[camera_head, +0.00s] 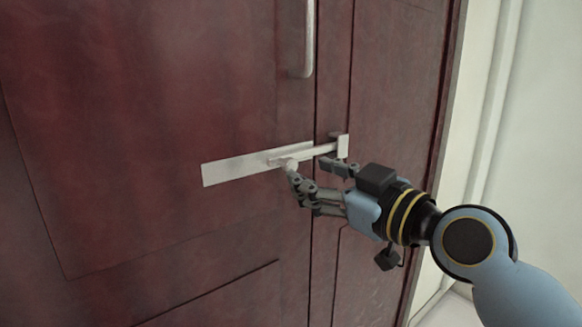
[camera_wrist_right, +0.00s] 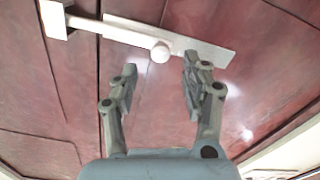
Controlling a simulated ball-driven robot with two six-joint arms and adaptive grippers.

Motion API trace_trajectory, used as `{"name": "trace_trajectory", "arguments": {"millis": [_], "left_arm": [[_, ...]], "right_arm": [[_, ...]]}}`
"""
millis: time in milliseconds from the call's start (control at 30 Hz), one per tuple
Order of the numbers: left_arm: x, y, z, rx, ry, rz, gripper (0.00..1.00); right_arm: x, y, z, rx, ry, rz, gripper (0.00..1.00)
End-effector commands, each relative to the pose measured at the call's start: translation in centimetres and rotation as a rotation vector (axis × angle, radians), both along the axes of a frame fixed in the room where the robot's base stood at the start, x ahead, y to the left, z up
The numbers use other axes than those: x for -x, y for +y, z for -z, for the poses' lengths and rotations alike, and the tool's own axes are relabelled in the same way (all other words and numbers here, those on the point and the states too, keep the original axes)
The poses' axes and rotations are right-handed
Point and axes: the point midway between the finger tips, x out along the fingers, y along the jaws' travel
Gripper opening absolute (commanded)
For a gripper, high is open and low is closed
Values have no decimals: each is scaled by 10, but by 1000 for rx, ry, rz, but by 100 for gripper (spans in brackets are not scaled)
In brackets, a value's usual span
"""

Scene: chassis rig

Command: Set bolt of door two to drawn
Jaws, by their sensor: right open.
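A pale metal bolt on the dark red door has a long flat plate (camera_head: 230,170), a rod (camera_head: 318,151) and a round knob (camera_head: 290,163). In the head view the rod spans the door seam and its right end reaches the keeper (camera_head: 342,146). The right wrist view shows the keeper (camera_wrist_right: 53,18), rod (camera_wrist_right: 108,31), knob (camera_wrist_right: 160,51) and plate (camera_wrist_right: 212,52). My right gripper (camera_wrist_right: 162,78) is open and empty. Its fingers point toward the bolt, with the knob just beyond the gap between the fingertips, apparently untouched. My left gripper is not in view.
A pale vertical handle (camera_head: 308,40) is on the door (camera_head: 130,90) above the bolt. The dark red panel (camera_head: 395,70) continues right of the seam to a pale wall (camera_head: 482,100). The door face left of the plate is clear.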

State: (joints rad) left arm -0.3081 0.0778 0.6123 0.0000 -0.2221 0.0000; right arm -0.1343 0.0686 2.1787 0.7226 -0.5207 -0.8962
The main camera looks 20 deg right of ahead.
Motion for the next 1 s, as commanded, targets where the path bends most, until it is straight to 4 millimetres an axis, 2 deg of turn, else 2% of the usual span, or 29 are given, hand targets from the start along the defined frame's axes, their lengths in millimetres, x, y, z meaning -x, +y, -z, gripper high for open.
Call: {"name": "trace_trajectory", "arguments": {"millis": [100, 300, 433, 700, 1000], "left_arm": [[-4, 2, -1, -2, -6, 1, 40], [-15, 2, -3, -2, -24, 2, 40], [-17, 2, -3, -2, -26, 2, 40], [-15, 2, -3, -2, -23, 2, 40], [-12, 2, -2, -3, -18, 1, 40]], "right_arm": [[-24, 9, -1, -4, -1, 0, 47], [-51, 19, -1, -3, 0, 0, 47], [-59, 22, 0, -1, 0, 0, 47], [-60, 22, 0, -1, 1, 0, 47], [-60, 22, 0, -1, 1, 0, 9]]}}
